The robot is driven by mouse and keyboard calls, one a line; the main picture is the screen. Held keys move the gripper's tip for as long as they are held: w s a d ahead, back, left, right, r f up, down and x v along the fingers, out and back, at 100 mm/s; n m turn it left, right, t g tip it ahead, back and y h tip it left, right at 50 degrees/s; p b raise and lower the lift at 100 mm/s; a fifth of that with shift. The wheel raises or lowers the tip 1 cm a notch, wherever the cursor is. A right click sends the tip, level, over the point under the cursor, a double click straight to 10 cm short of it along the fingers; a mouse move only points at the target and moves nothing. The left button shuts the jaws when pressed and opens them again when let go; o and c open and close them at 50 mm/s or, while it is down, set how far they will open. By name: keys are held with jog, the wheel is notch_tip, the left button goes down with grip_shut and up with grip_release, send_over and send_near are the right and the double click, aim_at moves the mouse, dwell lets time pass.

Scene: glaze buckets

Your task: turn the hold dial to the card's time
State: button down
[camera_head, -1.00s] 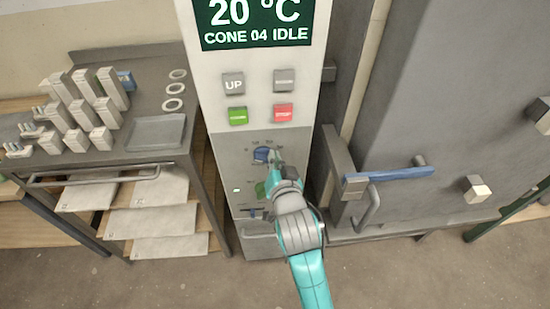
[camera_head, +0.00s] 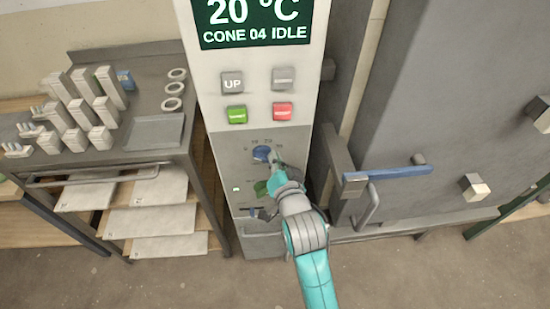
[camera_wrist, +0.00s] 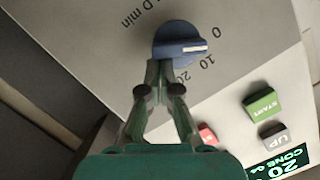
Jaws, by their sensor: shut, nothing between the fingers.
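The hold dial (camera_head: 262,153) is a round blue knob on the grey lower panel of the controller. In the wrist view the dial (camera_wrist: 178,42) has a raised grip bar with a white pointer line. The line points between the printed 0 and 10. "min" is legible beside it, and 10 and 20 lie near the fingers. My gripper (camera_head: 274,163) is at the dial's lower right side. In the wrist view my gripper (camera_wrist: 166,66) is shut and empty, its tips right at the dial's edge; I cannot tell whether they touch. I cannot make out a card with a time.
The display (camera_head: 254,22) reads 20 °C, CONE 04 IDLE. Below it are the UP button (camera_head: 232,83), a grey button, the green start button (camera_head: 236,114) and a red button (camera_head: 282,112). A blue door handle (camera_head: 385,172) juts out at right. A cart with white blocks stands left.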

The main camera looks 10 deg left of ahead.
jog(key=f+m+y, duration=0.1)
jog(key=m, duration=0.3)
jog(key=f+m+t+y, duration=0.1)
jog(key=m, duration=0.3)
jog(key=a+f+m+y, duration=0.1)
jog(key=m, duration=0.3)
jog(key=shift+s+a+f+m+t, duration=0.1)
jog(key=shift+s+f+m+t, duration=0.05)
jog(key=shift+f+m+t, duration=0.2)
jog(key=shift+f, duration=0.1)
dwell(0.8)
jog(key=s+d+f, duration=0.2)
jog(key=s+d, duration=0.5)
jog(key=d, duration=0.1)
jog(key=shift+s+d+f, duration=0.15)
jog(key=shift+s+f, duration=0.1)
jog(key=shift+s, duration=0.1)
dwell(0.3)
